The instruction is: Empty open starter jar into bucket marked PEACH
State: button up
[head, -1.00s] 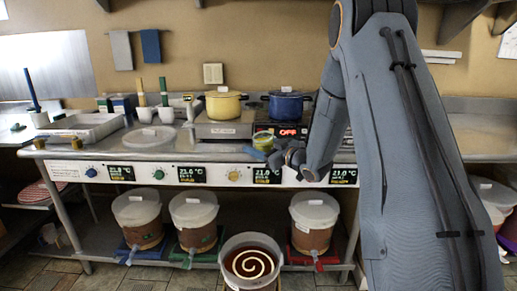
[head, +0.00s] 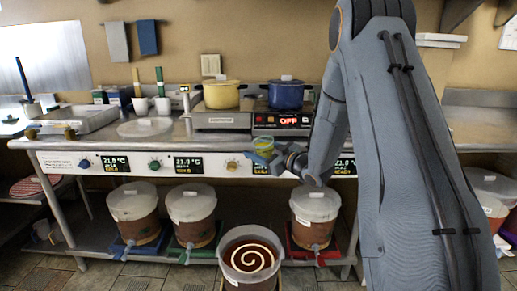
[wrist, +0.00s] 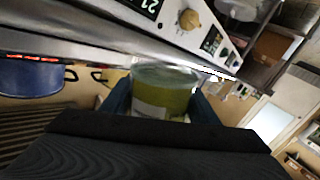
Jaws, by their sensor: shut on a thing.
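My gripper (head: 270,155) is shut on a small glass jar (head: 263,145) with yellow-green contents, in front of the counter's front panel. The jar looks roughly upright in the head view. In the wrist view the jar (wrist: 165,95) sits between the two blue fingers, with a pale label partly visible. An open bucket (head: 228,262) stands low at the front, with dark red-brown contents and a pale spiral on top. It is below the jar and slightly to its left. Three lidded buckets (head: 137,213) (head: 192,215) (head: 314,217) stand behind it. No bucket label is readable.
The steel counter (head: 90,138) carries a yellow pot (head: 221,95), a blue pot (head: 286,96), a scale reading OFF and a tray (head: 75,119). Its front panel has knobs and temperature displays. My arm hides the counter's right part.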

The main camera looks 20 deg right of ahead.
notch_tip(320, 180, down, 5)
jog(key=b, duration=0.3)
jog(key=shift+d+f+b, duration=0.1)
jog(key=shift+f+b, duration=0.1)
jog(key=shift+b, duration=0.2)
dwell(0.3)
notch_tip(320, 180, down, 22)
jog(key=d+n+b, duration=0.1)
jog(key=n+b, duration=0.7)
jog(key=b, duration=0.5)
jog(key=shift+n+g+b, duration=0.3)
dwell(3.2)
jog(key=shift+w+f, duration=0.1)
jog(key=shift+f, duration=0.05)
jog(key=shift+f+n+h+b, duration=0.3)
jog(key=shift+f+n+b, duration=0.1)
jog(key=shift+n, duration=0.3)
